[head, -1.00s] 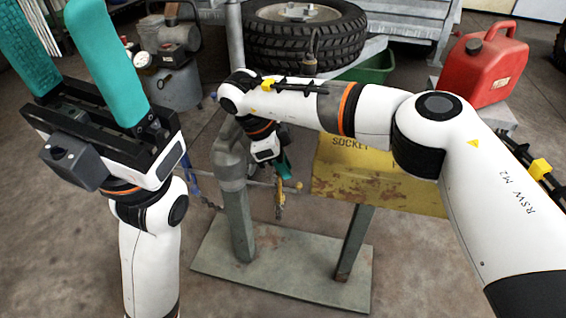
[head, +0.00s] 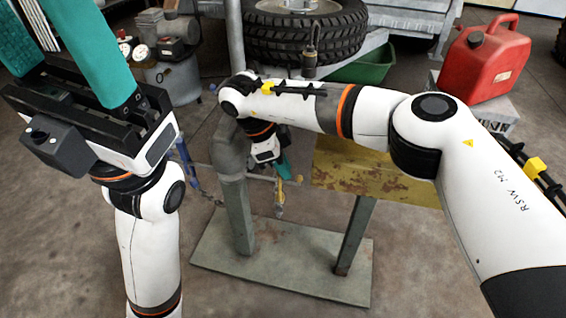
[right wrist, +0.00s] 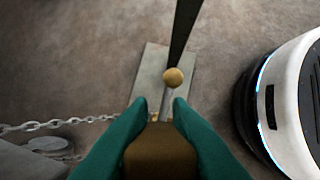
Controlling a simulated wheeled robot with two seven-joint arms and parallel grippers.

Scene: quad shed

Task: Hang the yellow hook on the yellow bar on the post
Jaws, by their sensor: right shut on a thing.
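My right gripper (head: 284,168) is by the post (head: 237,205), its teal fingers pointing down. In the right wrist view its fingers (right wrist: 160,112) are shut on a brownish-yellow piece (right wrist: 158,155), which I take to be the yellow hook. In the head view the hook (head: 279,205) hangs below the fingers, small and partly hidden. The bar's round yellow end (head: 299,179) shows just right of the hook, and as a ball (right wrist: 173,77) beyond the fingertips. I cannot tell whether the hook touches the bar. My left gripper (head: 52,42) is raised, empty, fingers apart.
The post stands on a metal base plate (head: 300,285). A rusty yellow board (head: 370,172) is close to its right. A blue item (head: 185,162) hangs left of the post, and a chain (right wrist: 60,123) shows in the right wrist view. A red can (head: 485,62) stands farther right.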

